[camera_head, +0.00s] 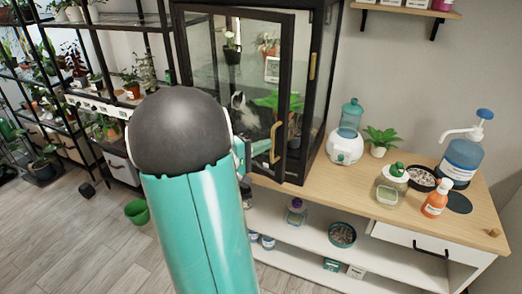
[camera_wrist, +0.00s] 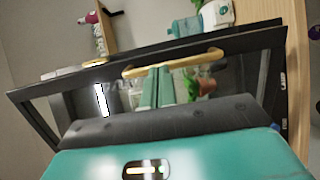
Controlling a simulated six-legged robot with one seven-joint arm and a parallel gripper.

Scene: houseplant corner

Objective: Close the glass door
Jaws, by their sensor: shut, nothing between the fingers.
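The glass door (camera_head: 284,95) is a black-framed pane on the black display cabinet (camera_head: 325,75), and it stands open, swung out from the cabinet front. Its brass handle (camera_head: 275,143) is on the right side of its frame. In the wrist view the door frame (camera_wrist: 60,80) runs across the picture, with the brass handle (camera_wrist: 205,58) just beyond my fingertips. My gripper (camera_wrist: 158,72) is shut and empty, its teal fingers at the handle. I cannot tell whether they touch it. In the head view my arm hides most of the gripper and part of the door.
The cabinet stands on a wooden-topped bench (camera_head: 400,190) with a blue-topped dispenser (camera_head: 350,118), a pump bottle (camera_head: 463,155) and an orange bottle (camera_head: 435,198) to its right. Plant shelves (camera_head: 110,20) stand on the left. A green pot (camera_head: 137,212) is on the floor.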

